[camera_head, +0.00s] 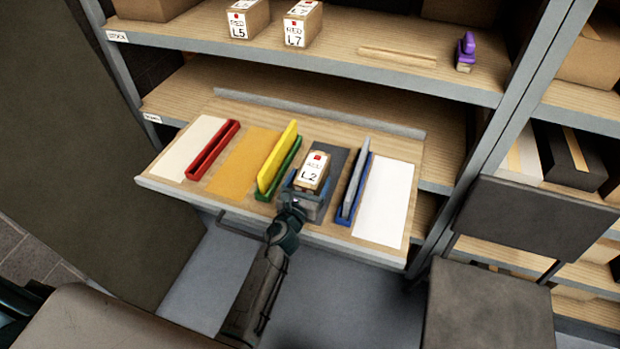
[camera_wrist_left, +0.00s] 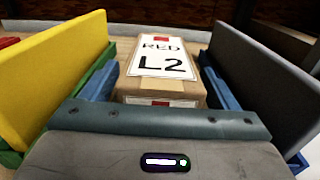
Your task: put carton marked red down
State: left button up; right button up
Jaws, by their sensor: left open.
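A brown carton labelled RED L2 (camera_head: 311,172), with a red square on its label, sits on the dark grey panel (camera_head: 334,158) of a pull-out wooden board (camera_head: 222,209). My left gripper (camera_head: 304,190) is at the carton, its arm reaching up from below. In the left wrist view its blue fingers stand on either side of the carton (camera_wrist_left: 162,78), open, with a small gap visible at each side. The carton's underside is hidden. Two more RED cartons, L5 (camera_head: 243,21) and L7 (camera_head: 298,27), stand on the shelf above. My right gripper is not in view.
Close left of the carton stand a yellow plate (camera_head: 277,158) and a green holder (camera_head: 284,168); close right, a grey plate (camera_head: 356,172) and blue holder (camera_head: 355,190). A red holder (camera_head: 212,151) lies farther left. A dark chair (camera_head: 497,290) is at right.

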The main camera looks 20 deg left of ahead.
pick_arm(q)
jog(key=s, duration=1.1)
jog(key=shift+a+b, duration=0.2)
jog(key=shift+b, duration=0.15)
jog(key=shift+a, duration=0.1)
